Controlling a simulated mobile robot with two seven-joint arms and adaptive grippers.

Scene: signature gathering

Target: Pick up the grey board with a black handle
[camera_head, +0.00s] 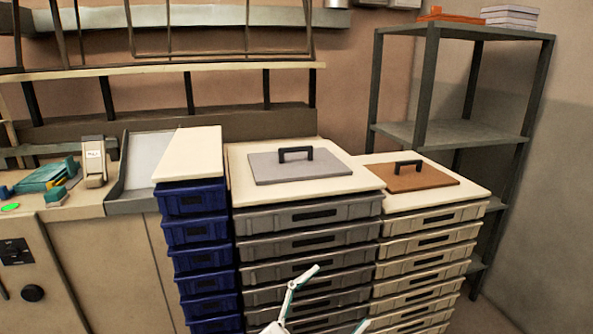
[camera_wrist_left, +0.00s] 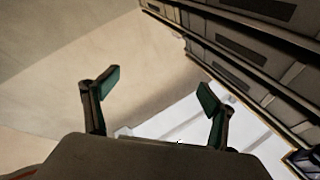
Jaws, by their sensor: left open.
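The grey board (camera_head: 325,168) with its black handle (camera_head: 296,150) lies flat on a cream lid (camera_head: 240,182). The lid sits on the middle stack of grey crates in the head view. My left gripper (camera_head: 340,296) shows at the bottom edge of the head view, in front of the grey crates and below the board. It is open and empty, apart from the board. In the left wrist view my gripper (camera_wrist_left: 160,87) has its two fingers spread with nothing between them. The board does not show there. My right gripper is not in view.
A brown board (camera_head: 430,180) with a similar black handle lies on the right stack of beige crates. A blue crate stack (camera_head: 197,232) stands on the left. A grey shelf rack (camera_head: 470,133) stands behind right. A counter with tools (camera_head: 50,178) is at left.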

